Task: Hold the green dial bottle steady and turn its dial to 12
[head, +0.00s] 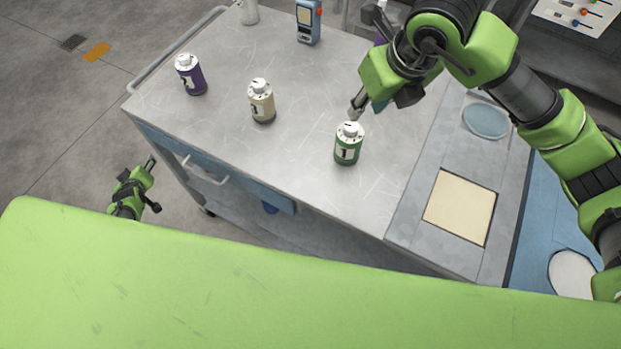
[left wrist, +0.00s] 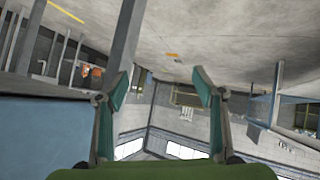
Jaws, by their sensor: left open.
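The green dial bottle (head: 347,152) stands upright on the grey cart top, with a white dial cap and a label that seems to read 1. My right gripper (head: 357,108) is just above and behind its cap; whether it touches the cap, and how far its fingers are apart, I cannot tell. My left gripper (head: 150,163) is off the cart's left side, low and away from the bottles. The left wrist view shows this left gripper (left wrist: 160,90) open and empty, with floor and walls beyond.
A purple bottle (head: 190,75) and a cream bottle (head: 261,101) stand left of the green one. A blue handheld device (head: 308,22) is at the back. A cream square pad (head: 460,206) and a round blue dish (head: 486,120) lie at right. The cart top (head: 290,160) is bare between the bottles.

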